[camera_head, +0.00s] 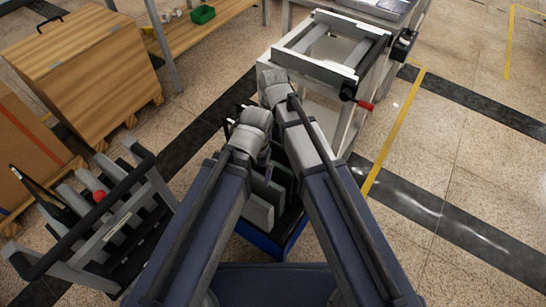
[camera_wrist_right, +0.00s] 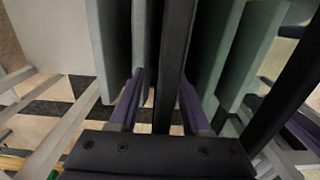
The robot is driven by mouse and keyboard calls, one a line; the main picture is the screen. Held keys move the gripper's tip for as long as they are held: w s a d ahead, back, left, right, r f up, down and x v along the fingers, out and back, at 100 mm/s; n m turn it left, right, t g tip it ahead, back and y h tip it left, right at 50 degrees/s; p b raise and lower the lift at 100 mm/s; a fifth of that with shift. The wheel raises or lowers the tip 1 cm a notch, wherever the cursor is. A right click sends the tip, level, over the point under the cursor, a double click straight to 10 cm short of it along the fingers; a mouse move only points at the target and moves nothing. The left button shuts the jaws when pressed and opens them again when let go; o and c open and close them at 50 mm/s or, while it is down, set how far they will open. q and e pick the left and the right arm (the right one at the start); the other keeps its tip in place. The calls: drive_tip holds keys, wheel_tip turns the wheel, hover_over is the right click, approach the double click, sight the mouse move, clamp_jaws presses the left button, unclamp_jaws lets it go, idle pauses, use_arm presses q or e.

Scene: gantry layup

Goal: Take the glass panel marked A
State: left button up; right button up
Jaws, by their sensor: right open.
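Several grey panels (camera_head: 262,190) stand on edge in a rack with a blue base (camera_head: 262,240), between and below my two arms in the head view. No letter A can be read on any panel. In the right wrist view several pale panels (camera_wrist_right: 215,55) stand upright side by side. My right gripper (camera_wrist_right: 162,100) is open, its two purple fingers pointing in among them. A dark upright bar (camera_wrist_right: 173,60) shows between the fingers; I cannot tell whether it is a panel edge or part of the rack. My left gripper is hidden below its arm.
A bench with a grey square frame (camera_head: 325,50) and red handle (camera_head: 365,104) stands ahead. A cart (camera_head: 112,222) with a black handle is at the left, near a wooden crate (camera_head: 85,70). A shelf holding a green bin (camera_head: 202,15) is behind. The floor at right is clear.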

drive_tip(key=shift+c, duration=0.4)
clamp_jaws()
idle(0.9)
